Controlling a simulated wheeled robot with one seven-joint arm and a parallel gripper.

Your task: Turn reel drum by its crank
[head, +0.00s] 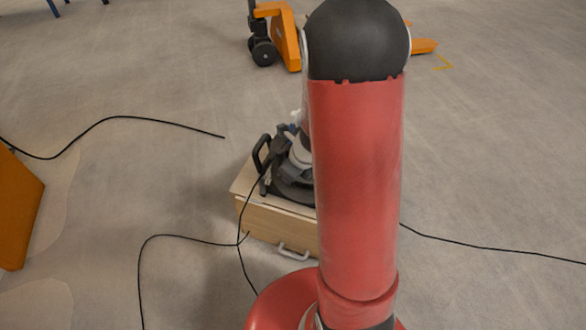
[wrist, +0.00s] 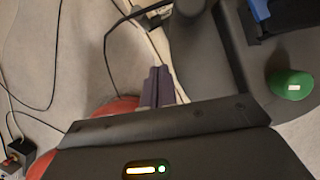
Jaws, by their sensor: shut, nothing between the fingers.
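A dark reel-like device (head: 285,185) with a black loop handle sits on a wooden box; my arm hides much of it in the head view. In the wrist view, a dark grey frame (wrist: 232,60) fills the upper right. A round green knob (wrist: 290,84) lies right of my gripper, and I cannot tell for sure if it belongs to the crank. My gripper (wrist: 158,72) is shut and empty, its two purple-grey fingers together, left of the dark frame and apart from the green knob. The drum itself is not clear in either view.
The wooden box (head: 270,222) has a drawer handle. Black cables (head: 175,237) run over the floor on both sides. An orange pallet truck (head: 285,35) stands behind, and an orange object (head: 18,210) at the left edge. Open floor lies between.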

